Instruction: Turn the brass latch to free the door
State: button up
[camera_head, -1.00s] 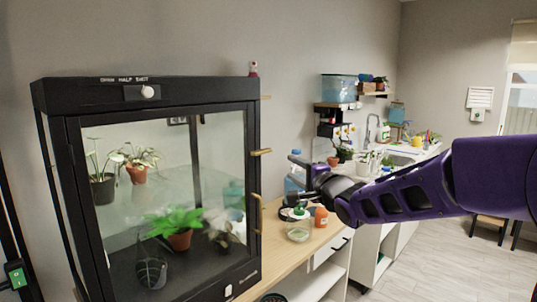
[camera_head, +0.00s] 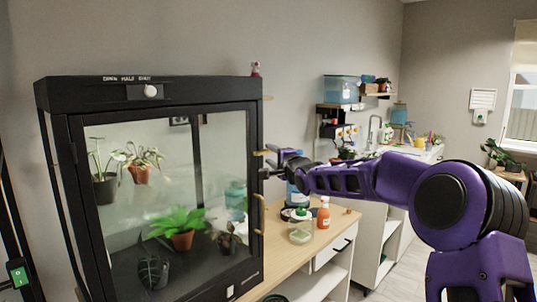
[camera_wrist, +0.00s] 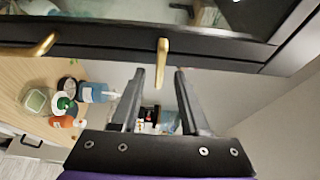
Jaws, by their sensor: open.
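The brass latch (camera_head: 264,152) sits on the right edge of the black-framed glass door (camera_head: 255,120) of the plant cabinet. It sticks out sideways past the frame; in the wrist view the latch (camera_wrist: 162,62) points from the frame toward my gripper. The door looks closed. My gripper (camera_head: 266,168) is open beside the cabinet's right edge, close to the latch. In the wrist view the latch's end lies between the fingertips of my gripper (camera_wrist: 160,75), with gaps on both sides.
A curved brass handle (camera_head: 261,214) is lower on the door edge. Potted plants stand inside the cabinet. On the wooden counter (camera_head: 325,240) are an orange bottle (camera_head: 323,214), a green-topped jar (camera_head: 300,230) and a blue bottle (camera_wrist: 97,92). A shelf and sink are farther back.

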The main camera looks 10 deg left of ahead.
jog(key=shift+x, duration=0.9)
grip_shut()
